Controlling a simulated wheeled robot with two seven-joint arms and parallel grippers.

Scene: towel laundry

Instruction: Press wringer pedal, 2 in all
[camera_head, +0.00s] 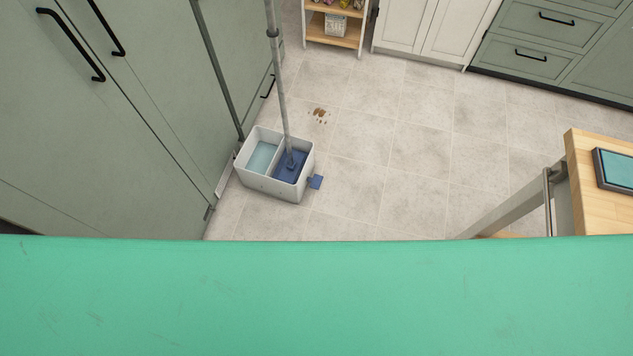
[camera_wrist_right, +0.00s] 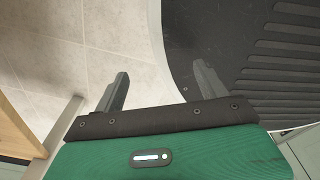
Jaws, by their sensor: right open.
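A white mop bucket (camera_head: 268,188) stands on the tiled floor beside the green cabinets in the head view. It has two compartments, one with pale blue water (camera_head: 262,157) and one with a dark blue wringer (camera_head: 290,165). A blue pedal (camera_head: 315,182) sticks out from the bucket's right side, near the floor. A grey mop handle (camera_head: 280,95) stands upright with its lower end in the wringer compartment. My right gripper (camera_wrist_right: 163,85) shows in the right wrist view, fingers apart with nothing between them, above the floor and my dark base. My left gripper is not in view.
Brown stains (camera_head: 319,115) mark the floor behind the bucket. A wooden-topped cart (camera_head: 590,175) with a teal-topped item (camera_head: 618,168) stands at the right. The floor between bucket and cart is clear.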

